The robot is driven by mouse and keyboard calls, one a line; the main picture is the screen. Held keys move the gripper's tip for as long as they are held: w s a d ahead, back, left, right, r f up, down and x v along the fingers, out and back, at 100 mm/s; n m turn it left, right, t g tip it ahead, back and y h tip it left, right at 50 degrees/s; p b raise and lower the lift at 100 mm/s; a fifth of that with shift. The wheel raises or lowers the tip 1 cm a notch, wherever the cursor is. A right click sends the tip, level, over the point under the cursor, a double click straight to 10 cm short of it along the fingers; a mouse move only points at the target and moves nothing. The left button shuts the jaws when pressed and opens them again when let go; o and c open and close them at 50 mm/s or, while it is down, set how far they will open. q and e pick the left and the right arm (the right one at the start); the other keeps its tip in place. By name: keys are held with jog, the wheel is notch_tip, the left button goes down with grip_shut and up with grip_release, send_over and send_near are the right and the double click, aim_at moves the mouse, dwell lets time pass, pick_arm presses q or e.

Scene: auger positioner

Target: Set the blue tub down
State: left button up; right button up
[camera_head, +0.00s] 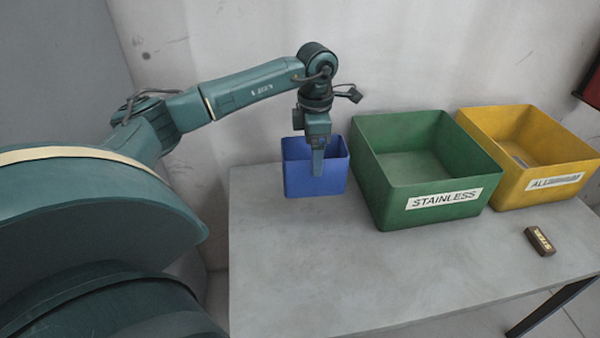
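The blue tub (298,183) is upright at the back left of the grey table, just left of the green bin. My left gripper (317,165) points down at the tub's front wall. One finger shows outside that wall, and the other is hidden behind it. The gripper looks shut on the rim. I cannot clearly tell whether the tub's base touches the tabletop or is slightly above it. My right gripper is not in view.
A green bin (430,213) labelled STAINLESS and a yellow bin (505,196) stand to the right on the table (400,275). A small brown labelled block (540,241) lies at the front right. The front left tabletop is clear. A wall stands behind.

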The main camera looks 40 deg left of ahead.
aim_at(300, 147)
pick_arm(q)
jog(key=a+n, duration=0.1)
jog(key=n, duration=0.1)
jog(key=a+n, duration=0.2)
jog(key=shift+a+f, duration=0.2)
jog(key=shift+f, duration=0.15)
jog(key=shift+a+n, duration=0.2)
jog(key=shift+n, duration=0.3)
jog(key=shift+a+f+b, duration=0.1)
jog(key=shift+f+b, duration=0.2)
notch_tip(300, 147, down, 5)
jog(key=shift+r+b, duration=0.1)
jog(key=shift+b, duration=0.2)
jog(key=shift+f+b, duration=0.3)
jog(key=shift+f, duration=2.05)
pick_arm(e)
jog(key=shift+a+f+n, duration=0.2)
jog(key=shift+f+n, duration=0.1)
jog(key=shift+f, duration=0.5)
